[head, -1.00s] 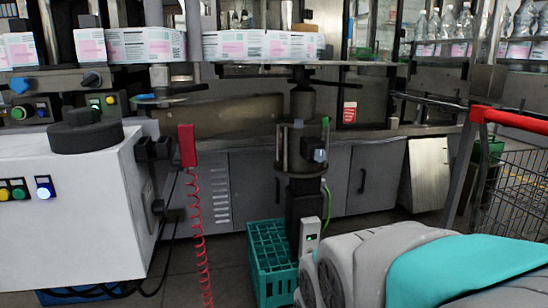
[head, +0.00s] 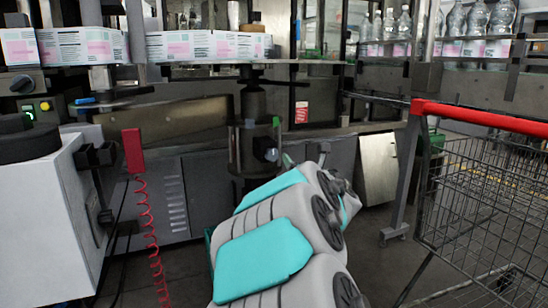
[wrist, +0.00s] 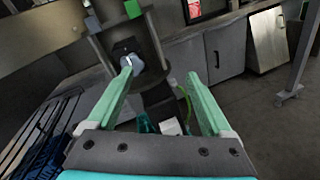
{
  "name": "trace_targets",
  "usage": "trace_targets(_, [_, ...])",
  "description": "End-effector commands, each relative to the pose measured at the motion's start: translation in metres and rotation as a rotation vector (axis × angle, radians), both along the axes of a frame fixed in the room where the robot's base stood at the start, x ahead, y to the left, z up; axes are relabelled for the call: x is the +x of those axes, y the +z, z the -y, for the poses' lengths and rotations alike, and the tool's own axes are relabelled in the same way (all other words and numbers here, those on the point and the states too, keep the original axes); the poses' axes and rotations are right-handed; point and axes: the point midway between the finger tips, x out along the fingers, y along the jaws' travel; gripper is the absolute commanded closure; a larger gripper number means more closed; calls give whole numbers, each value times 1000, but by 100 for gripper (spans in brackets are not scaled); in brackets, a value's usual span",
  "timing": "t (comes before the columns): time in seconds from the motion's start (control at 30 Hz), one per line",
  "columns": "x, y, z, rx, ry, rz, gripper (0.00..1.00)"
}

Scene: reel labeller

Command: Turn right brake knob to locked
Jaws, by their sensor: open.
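A small grey-blue knob (head: 270,155) sits on a dark box on the upright metal post in the middle of the head view. It also shows in the wrist view (wrist: 132,65), beyond the tip of the left finger. A dark knob (head: 21,84) is on a grey panel at the far left of the head view. No label shows which is the right brake knob, and I cannot read a locked mark. My gripper (wrist: 160,75) is open and empty, its pale green fingers pointing toward the post.
A shopping cart (head: 478,113) with a red handle stands at the right. A white cabinet (head: 50,225) stands at the left, with a red handset (head: 133,150) on a coiled cord. Bottles (head: 476,18) stand on a shelf.

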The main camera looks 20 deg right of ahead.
Motion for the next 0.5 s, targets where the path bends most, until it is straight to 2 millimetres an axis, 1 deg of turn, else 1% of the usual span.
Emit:
trace_targets(0.03, [8,-2,-4,-99,53,-10,15])
trace_targets(0.1, [17,-3,-14,-223,127,-15,15])
trace_targets(0.2, [24,-5,-25,-342,199,-17,15])
trace_targets(0.37, [30,-5,-33,-409,239,-12,15])
trace_targets(0.5, [42,-4,-34,-408,241,-11,15])
